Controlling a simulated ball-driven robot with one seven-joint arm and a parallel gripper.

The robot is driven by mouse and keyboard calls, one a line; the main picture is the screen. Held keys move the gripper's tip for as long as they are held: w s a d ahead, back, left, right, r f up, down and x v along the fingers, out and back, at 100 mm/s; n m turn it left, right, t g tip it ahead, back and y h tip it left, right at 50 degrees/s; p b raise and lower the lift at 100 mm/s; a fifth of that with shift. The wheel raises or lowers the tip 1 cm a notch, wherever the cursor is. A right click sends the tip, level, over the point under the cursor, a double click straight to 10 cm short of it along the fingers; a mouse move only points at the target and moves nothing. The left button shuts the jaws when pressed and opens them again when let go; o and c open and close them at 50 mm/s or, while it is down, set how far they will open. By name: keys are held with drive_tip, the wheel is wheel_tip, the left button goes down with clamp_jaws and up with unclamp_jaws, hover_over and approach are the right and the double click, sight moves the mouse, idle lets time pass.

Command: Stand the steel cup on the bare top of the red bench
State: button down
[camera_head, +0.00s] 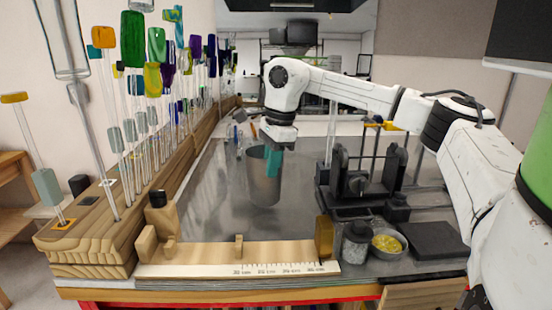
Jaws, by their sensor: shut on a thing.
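The steel cup (262,184) is a tall grey metal cylinder, upright, over the middle of the bench top. My gripper (272,162) points down from above, its green fingers at the cup's rim, and it is shut on the cup. One finger shows on the near right side of the rim; the other is hidden or hard to make out. I cannot tell whether the cup's base touches the top. The red bench (335,298) shows its red front edge and a broad grey metal top.
Wooden racks of coloured glass rods (154,160) stand along the left. A black fixture (362,178) stands right of the cup. A glass jar (356,243), a bowl of yellow bits (387,243) and a wooden ruler fixture (240,258) are near the front. Bare top lies left of and before the cup.

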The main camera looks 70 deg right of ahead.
sight(270, 188)
drive_tip(key=shift+w+f, duration=0.15)
drive_tip(key=shift+w, duration=0.15)
drive_tip(key=shift+d+f+p, duration=0.1)
drive_tip(key=shift+f+p, duration=0.2)
drive_tip(key=shift+f, duration=1.3)
drive_tip(key=shift+f, duration=0.2)
drive_tip(key=c, duration=1.3)
unclamp_jaws()
drive_tip(key=shift+o, duration=0.2)
drive_tip(key=r, duration=0.4)
drive_tip(key=s+r+b, duration=0.1)
drive_tip(key=r, duration=0.7)
drive_tip(key=shift+s+d, duration=0.35)
drive_tip(key=shift+s, duration=0.05)
drive_tip(key=shift+w, duration=0.1)
